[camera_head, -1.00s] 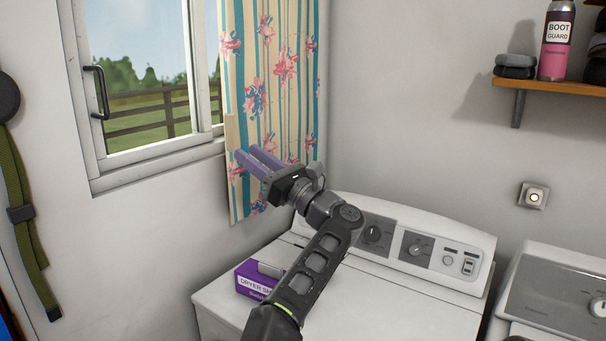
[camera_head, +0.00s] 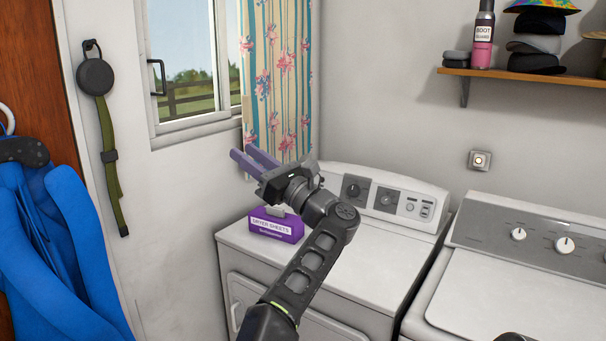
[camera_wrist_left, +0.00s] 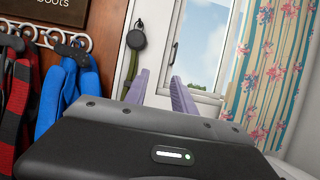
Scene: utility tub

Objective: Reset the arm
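My left gripper (camera_head: 243,154) reaches in from the bottom in the head view, over the dryer and in front of the curtain's lower end. Its two purple fingers are apart with nothing between them, and they also stand apart in the left wrist view (camera_wrist_left: 160,88). My left arm is stretched out above the dryer top. My right gripper is not in either view.
A purple dryer sheets box (camera_head: 275,227) sits on the white dryer (camera_head: 345,268), close below my left arm. A second machine (camera_head: 530,270) stands at right. A floral curtain (camera_head: 282,75), window (camera_head: 190,60), shelf (camera_head: 530,80) and blue garment (camera_head: 55,250) surround the area.

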